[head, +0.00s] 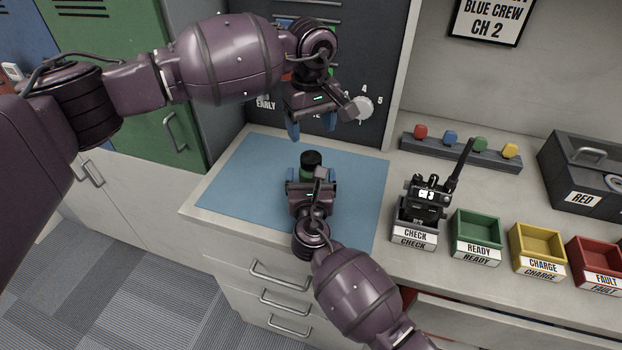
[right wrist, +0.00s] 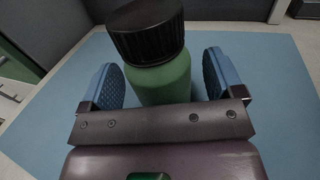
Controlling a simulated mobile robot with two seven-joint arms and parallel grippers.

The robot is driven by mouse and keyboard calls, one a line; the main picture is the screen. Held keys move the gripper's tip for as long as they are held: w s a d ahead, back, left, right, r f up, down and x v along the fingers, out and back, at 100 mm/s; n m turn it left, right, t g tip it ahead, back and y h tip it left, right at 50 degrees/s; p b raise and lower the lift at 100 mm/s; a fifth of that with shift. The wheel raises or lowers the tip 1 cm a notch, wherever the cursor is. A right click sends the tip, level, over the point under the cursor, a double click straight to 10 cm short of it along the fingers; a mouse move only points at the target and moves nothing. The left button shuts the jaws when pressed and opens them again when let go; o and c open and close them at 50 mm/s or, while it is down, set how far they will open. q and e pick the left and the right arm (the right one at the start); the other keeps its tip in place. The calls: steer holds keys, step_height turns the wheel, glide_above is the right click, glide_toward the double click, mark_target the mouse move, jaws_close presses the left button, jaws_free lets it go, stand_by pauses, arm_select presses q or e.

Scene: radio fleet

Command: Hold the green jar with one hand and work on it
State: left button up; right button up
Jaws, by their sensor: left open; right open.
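The green jar (head: 308,172) with a black ridged lid (head: 311,157) stands upright on the blue mat (head: 352,190). My right gripper (head: 311,182) is open at the jar. In the right wrist view the jar (right wrist: 163,82) stands between the two blue finger pads, with a gap visible on each side. The jar's lower part is hidden by my gripper in both views. My left gripper (head: 320,132) is open and empty, above and behind the jar, near the dark panel.
A radio (head: 427,196) stands in the CHECK tray (head: 414,236). Green, yellow (head: 537,250) and red trays line the counter to its right. A rack (head: 460,152) with coloured knobs and a dark RED box (head: 590,175) stand behind. The mat's left side is clear.

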steer(key=shift+w, duration=0.35)
